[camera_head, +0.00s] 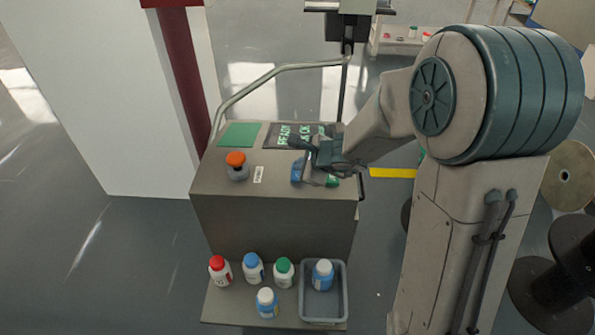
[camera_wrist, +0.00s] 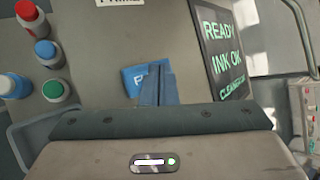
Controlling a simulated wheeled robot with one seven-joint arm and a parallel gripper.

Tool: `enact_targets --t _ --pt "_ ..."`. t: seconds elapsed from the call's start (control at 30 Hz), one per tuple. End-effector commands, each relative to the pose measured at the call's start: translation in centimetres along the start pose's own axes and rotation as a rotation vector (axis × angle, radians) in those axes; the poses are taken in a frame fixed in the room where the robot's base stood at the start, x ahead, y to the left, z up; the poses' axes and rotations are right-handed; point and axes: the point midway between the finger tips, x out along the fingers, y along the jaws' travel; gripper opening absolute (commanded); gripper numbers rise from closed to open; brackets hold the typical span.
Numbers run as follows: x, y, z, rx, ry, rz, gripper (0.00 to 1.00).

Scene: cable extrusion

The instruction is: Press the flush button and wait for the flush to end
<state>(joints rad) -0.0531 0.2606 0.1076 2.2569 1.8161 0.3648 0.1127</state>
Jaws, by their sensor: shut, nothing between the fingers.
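The flush button is a blue square with a white letter starting "F" (camera_wrist: 133,78), and the fingers hide the rest of its label. In the head view it shows as a blue patch (camera_head: 296,171) on the top of the grey cabinet (camera_head: 225,205). My gripper (camera_head: 309,162) is over the right part of that top. In the wrist view its fingers (camera_wrist: 157,72) are shut and empty, overlapping the button's right side. I cannot tell whether they touch it. The dark display (camera_wrist: 222,50) reads "READY", "INK OK" and a "CLEANER" line.
An orange-capped knob (camera_head: 236,159) stands on the cabinet's left, beside a white label (camera_head: 258,174). A green pad (camera_head: 239,134) lies behind. A bent rail (camera_head: 270,72) rises behind.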

Motion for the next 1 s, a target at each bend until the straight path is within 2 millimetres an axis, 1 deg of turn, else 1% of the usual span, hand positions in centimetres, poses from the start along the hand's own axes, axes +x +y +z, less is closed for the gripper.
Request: enact_targets --t 0.53,0.83,1.0 --pt "0.42 0.31 -0.32 0.001 0.0 0.0 0.0" --pt "0.35 0.26 -0.27 0.0 0.001 0.0 0.0" --pt "-0.12 -0.07 0.07 0.0 0.001 0.0 0.0"
